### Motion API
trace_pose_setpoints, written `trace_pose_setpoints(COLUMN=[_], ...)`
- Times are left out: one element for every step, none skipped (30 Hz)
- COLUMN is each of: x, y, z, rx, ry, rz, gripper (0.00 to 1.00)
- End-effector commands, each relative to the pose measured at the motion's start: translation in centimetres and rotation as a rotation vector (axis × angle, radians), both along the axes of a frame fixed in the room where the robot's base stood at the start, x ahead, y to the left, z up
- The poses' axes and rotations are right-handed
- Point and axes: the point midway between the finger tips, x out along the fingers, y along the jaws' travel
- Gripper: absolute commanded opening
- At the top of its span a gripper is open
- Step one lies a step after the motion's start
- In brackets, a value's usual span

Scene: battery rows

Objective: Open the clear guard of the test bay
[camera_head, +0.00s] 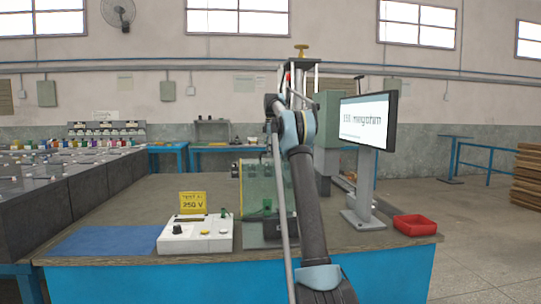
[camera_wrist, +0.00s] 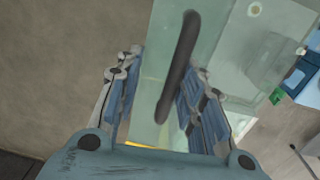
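The clear guard (camera_head: 256,187) is a greenish see-through panel standing on the bench in the head view, left of my arm. It also shows in the wrist view (camera_wrist: 240,70), with a long black bar handle (camera_wrist: 180,62) on it. My gripper (camera_wrist: 167,64) is open in the wrist view, its two blue-grey fingers on either side of the handle's lower part. The right finger is close to the handle; I cannot tell whether it touches. In the head view my arm hides the gripper and part of the test bay behind the guard.
A white control box (camera_head: 195,235) with a yellow sign (camera_head: 193,202) stands left of the guard. A blue mat (camera_head: 105,241) lies farther left. A monitor (camera_head: 367,123) and a red tray (camera_head: 414,225) are on the right. Bare bench lies behind the box.

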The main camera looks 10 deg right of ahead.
Motion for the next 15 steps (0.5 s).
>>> trace_pose_setpoints(x=[0.0, 0.0, 0.0, 0.0, 0.0, 0.0, 0.0, 0.0, 0.0, 0.0, 0.0, -0.1, -0.1, -0.1, -0.1], y=[0.0, 0.0, 0.0, 0.0, 0.0, 0.0, 0.0, 0.0, 0.0, 0.0, 0.0, 0.0, 0.1, 0.2, 0.2], z=[0.1, 0.2, 0.4, 0.6, 0.9, 1.3, 1.6, 2.0, 2.5, 2.9, 3.3, 3.8, 4.2, 4.6, 5.0], rx=[0.000, 0.000, 0.000, 0.000, 0.000, 0.000, 0.000, 0.000, 0.000, 0.000, 0.000, 0.000, 0.000, 0.000, 0.000], ry=[-0.001, -0.001, -0.001, -0.001, -0.001, -0.001, -0.001, -0.001, -0.001, -0.001, -0.001, 0.000, 0.000, 0.000, 0.000], rz=[0.000, 0.000, 0.000, 0.000, 0.000, 0.000, 0.000, 0.000, 0.000, 0.000, 0.000, 0.001, 0.001, 0.001, 0.002], gripper=[0.33, 0.33, 0.33, 0.33, 0.33, 0.33, 0.33, 0.33, 0.33, 0.33, 0.33, 0.33, 0.33, 0.33, 0.33])
